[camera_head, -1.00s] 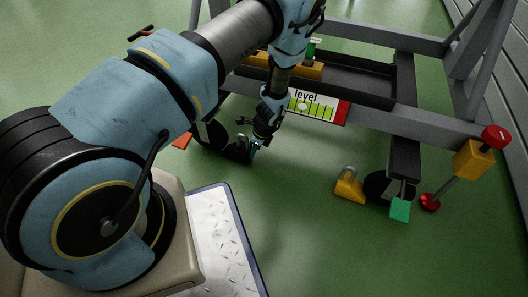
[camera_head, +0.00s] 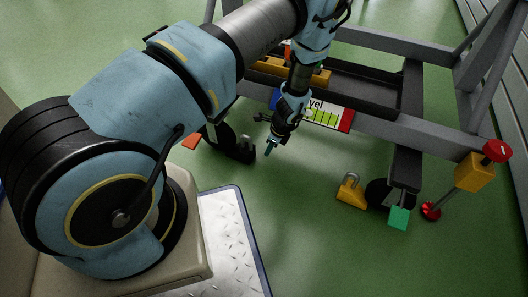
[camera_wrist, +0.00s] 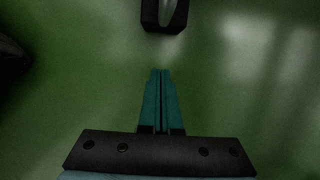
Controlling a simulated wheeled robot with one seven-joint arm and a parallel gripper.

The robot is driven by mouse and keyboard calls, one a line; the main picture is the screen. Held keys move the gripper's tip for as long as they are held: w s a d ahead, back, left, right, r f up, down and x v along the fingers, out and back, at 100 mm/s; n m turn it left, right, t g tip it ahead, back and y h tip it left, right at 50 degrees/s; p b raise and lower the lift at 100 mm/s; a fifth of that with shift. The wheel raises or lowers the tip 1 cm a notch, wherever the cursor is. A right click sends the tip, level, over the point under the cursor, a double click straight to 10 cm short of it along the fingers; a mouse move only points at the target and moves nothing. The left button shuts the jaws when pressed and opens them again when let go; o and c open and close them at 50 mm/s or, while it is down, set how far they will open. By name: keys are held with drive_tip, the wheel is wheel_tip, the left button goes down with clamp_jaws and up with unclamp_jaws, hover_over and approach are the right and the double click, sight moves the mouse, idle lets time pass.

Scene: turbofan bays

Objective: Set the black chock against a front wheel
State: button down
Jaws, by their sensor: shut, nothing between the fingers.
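The black chock (camera_head: 244,151) stands on the green floor beside the left front wheel (camera_head: 219,134) of the grey stand. Whether it touches the wheel is hard to tell. My gripper (camera_head: 269,151) is shut and empty, to the right of the chock and apart from it, pointing down. In the wrist view my shut teal fingers (camera_wrist: 160,75) stand over bare floor.
A yellow chock (camera_head: 351,191) sits beside the right front wheel (camera_head: 378,194), near a green block (camera_head: 399,216). An orange piece (camera_head: 191,141) lies left of the left wheel. The stand's frame (camera_head: 375,124) is close behind my gripper. Floor in front is clear.

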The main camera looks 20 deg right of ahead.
drive_tip(key=p+v, duration=0.5)
drive_tip(key=v, duration=1)
drive_tip(key=shift+d+r, duration=0.15)
drive_tip(key=shift+r, duration=0.05)
drive_tip(key=shift+r, duration=0.1)
